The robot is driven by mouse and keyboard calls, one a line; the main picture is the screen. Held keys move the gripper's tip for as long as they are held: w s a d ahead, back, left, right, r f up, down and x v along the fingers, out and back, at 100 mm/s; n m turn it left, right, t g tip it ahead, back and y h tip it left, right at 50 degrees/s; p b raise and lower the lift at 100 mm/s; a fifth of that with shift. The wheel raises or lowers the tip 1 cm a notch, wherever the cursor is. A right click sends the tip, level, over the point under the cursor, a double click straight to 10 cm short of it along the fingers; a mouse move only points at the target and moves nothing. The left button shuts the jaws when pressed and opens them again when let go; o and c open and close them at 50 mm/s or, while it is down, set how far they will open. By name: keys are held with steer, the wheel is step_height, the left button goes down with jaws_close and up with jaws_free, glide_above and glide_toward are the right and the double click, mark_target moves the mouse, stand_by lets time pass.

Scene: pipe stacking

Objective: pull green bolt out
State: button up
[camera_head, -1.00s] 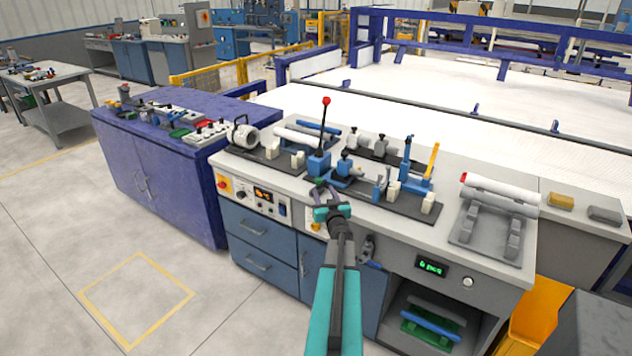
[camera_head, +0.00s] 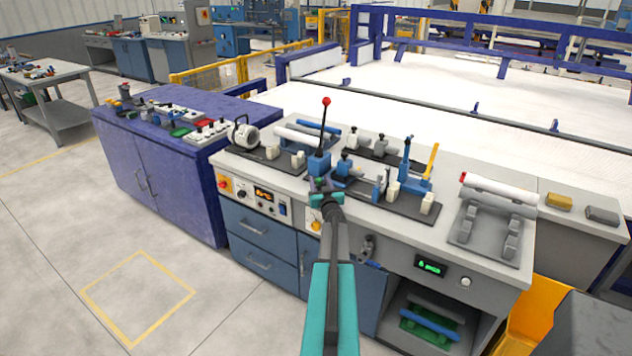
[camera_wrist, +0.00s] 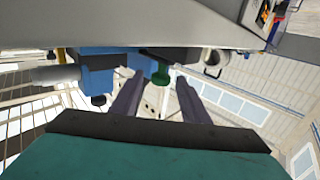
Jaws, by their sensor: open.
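The green bolt (camera_wrist: 160,74) shows in the wrist view, sticking out from the blue fixture (camera_wrist: 97,70). That view looks upside down. My gripper (camera_wrist: 159,82) is open, with one dark finger on each side of the bolt's head and a gap on both sides. In the head view, my gripper (camera_head: 322,187) is at the front edge of the workbench, just before the blue block (camera_head: 319,165) that carries the red-knobbed lever (camera_head: 326,103). There the gripper mostly hides the bolt.
The workbench (camera_head: 455,258) holds blue clamps (camera_head: 408,165) on a dark plate right of my gripper. A white pipe (camera_head: 500,190) lies on a grey rack at the right. A motor (camera_head: 243,135) stands at the left. The floor in front is clear.

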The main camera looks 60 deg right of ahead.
steer(key=shift+x, duration=0.8)
